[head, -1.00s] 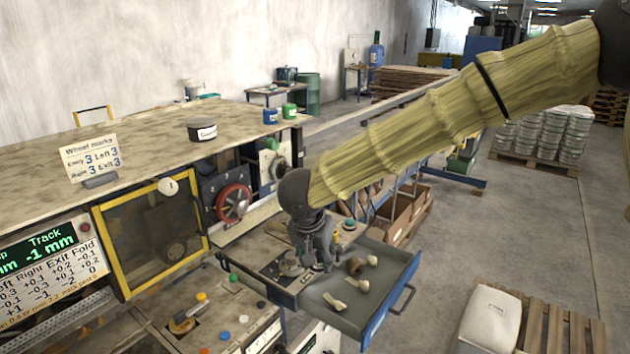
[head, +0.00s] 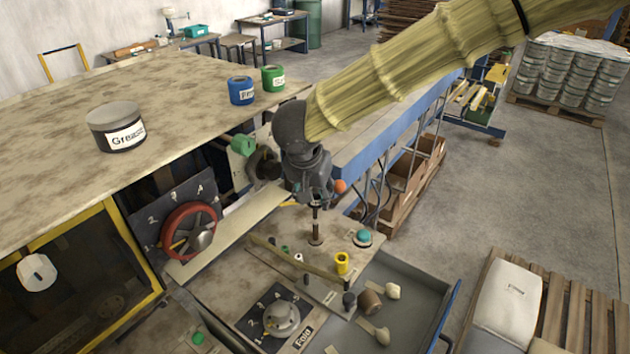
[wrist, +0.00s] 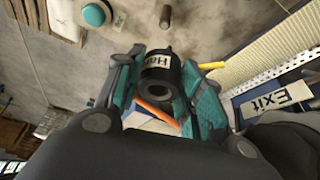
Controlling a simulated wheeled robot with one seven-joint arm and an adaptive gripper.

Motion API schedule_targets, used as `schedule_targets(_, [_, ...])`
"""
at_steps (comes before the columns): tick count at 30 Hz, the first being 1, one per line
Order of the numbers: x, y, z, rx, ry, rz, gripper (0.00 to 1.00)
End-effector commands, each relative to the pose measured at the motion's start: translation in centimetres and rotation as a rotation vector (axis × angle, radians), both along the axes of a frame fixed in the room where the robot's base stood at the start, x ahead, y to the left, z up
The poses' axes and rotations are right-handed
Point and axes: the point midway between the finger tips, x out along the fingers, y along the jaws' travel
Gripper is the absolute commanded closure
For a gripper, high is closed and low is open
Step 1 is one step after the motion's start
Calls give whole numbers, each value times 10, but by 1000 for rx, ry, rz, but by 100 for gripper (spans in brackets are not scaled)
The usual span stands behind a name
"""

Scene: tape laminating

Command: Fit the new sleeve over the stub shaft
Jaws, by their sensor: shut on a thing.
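My gripper (wrist: 160,85) is shut on a black sleeve with a white label, partly readable as "Ha" (wrist: 158,78). The sleeve's open bore faces the wrist camera, between the teal finger pads. In the head view my gripper (head: 314,198) hangs over the far part of the bench plate, and the sleeve is mostly hidden by the fingers. A short upright brown post (head: 316,236), apparently the stub shaft, stands on the plate just below it. A dark stub (wrist: 167,17), perhaps the same post, shows beyond the sleeve in the wrist view. Contact between sleeve and post cannot be told.
A yellow cup-like cylinder (head: 342,263) and a teal button (head: 362,238) are near the post. The Fold dial (head: 281,318) lies in front. An open drawer (head: 410,290) with a brown roll (head: 370,303) is at right. A red handwheel (head: 188,230) stands left.

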Motion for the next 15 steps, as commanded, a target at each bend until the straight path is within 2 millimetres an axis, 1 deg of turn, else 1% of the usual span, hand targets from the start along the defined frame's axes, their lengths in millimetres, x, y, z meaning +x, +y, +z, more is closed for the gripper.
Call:
schedule_targets(3, [-8, -2, 1, -1, -7, 1, 87])
schedule_targets(7, [-8, -2, -2, 0, -7, 0, 87])
schedule_targets(15, [18, 0, -20, 0, 14, 0, 87])
